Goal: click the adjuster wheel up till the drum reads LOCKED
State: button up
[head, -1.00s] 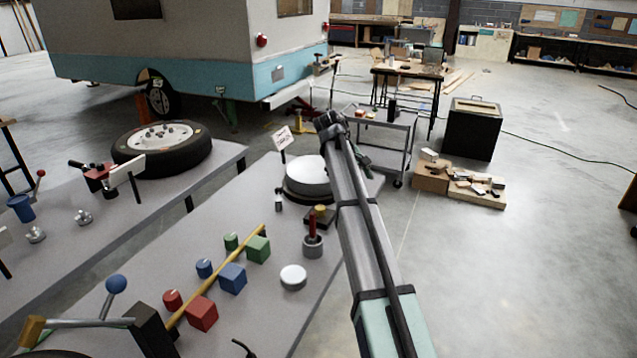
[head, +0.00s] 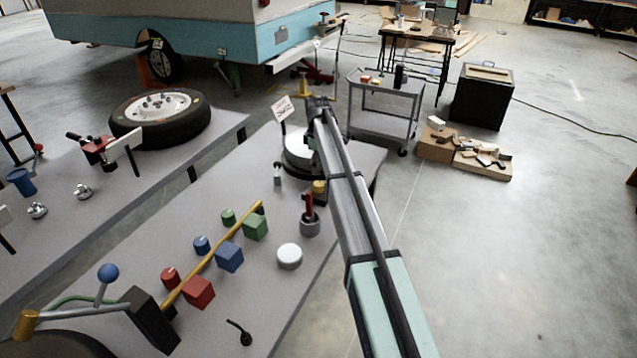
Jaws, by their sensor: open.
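A silver drum (head: 297,153) on a dark round base stands at the far end of the grey bench. A small white sign with red lettering (head: 283,108) stands behind it, too small to read. My arm reaches out to the drum's right edge, and its end covers part of the drum. My gripper (head: 313,143) shows only in part there, beside or over the drum's right side. It is open; I see nothing held, and I cannot tell whether it touches the drum. The adjuster wheel and any reading on the drum cannot be made out.
On the bench stand coloured blocks (head: 229,257) and knobs along a yellow bar (head: 213,255), a white round button (head: 289,256) and a red-handled lever (head: 308,207). A second bench with a tyre (head: 160,118) is at left. A grey cart (head: 385,121) stands beyond.

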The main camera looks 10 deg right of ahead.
aim_at(319, 184)
jog(key=f+p, duration=0.1)
jog(key=f, duration=0.4)
jog(key=f+p, duration=0.1)
jog(key=f, duration=0.4)
jog(key=shift+w+d+f+p, duration=0.1)
jog(key=shift+w+f+p, duration=0.1)
jog(key=shift+p, duration=0.1)
jog(key=c, duration=1.1)
